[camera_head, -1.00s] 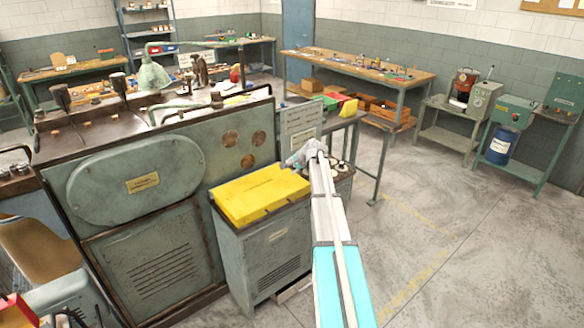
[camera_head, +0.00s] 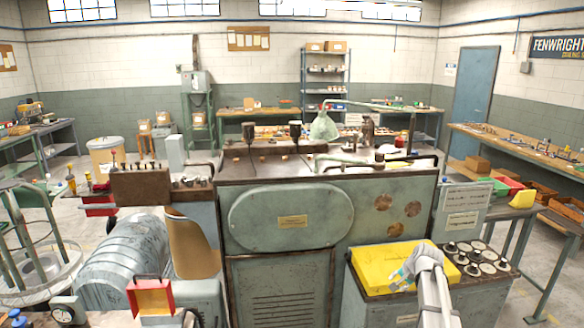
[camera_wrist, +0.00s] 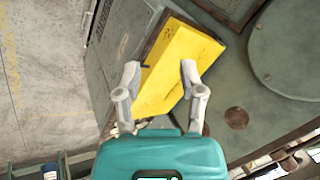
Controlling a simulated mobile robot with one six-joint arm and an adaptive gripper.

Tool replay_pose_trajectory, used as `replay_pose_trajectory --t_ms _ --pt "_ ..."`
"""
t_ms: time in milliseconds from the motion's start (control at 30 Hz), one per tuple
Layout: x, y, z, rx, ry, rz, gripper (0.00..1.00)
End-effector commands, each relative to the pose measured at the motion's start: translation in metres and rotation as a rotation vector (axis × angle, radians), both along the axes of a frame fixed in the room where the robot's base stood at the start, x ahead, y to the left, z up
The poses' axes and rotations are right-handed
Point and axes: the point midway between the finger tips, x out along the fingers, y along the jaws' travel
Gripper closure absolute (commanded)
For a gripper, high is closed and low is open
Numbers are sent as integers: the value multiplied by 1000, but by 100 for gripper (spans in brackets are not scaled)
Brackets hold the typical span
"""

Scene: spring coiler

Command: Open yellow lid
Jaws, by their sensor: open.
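The yellow lid (camera_head: 376,268) lies flat and shut on top of a grey-green cabinet (camera_head: 378,312) at the right end of the big machine. My gripper (camera_head: 408,272) shows in the head view over the lid's right part, with my arm reaching up from below right. In the wrist view the yellow lid (camera_wrist: 178,68) lies between and beyond the two fingers of my gripper (camera_wrist: 160,80). The fingers are spread open and hold nothing. I cannot tell whether a fingertip touches the lid.
The green coiler machine (camera_head: 290,220) stands directly left of the cabinet. Round dials and knobs (camera_head: 478,262) sit on the cabinet top right of the lid. An upright grey panel (camera_head: 462,205) stands behind them. Bare floor (camera_head: 560,305) shows at the right.

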Motion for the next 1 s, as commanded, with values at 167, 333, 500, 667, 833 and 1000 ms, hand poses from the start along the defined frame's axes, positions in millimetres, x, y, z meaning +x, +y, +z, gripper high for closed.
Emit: replay_pose_trajectory --t_ms 167,333,500,667,833,1000 --pt "-64 71 -23 -104 92 225 49" --pt "-124 121 -40 -200 179 435 49" --pt "-183 158 -53 -285 262 631 49" --pt "-222 176 -59 -341 321 760 49" --pt "-239 183 -61 -367 349 820 49" --pt "-240 184 -61 -370 353 829 49"
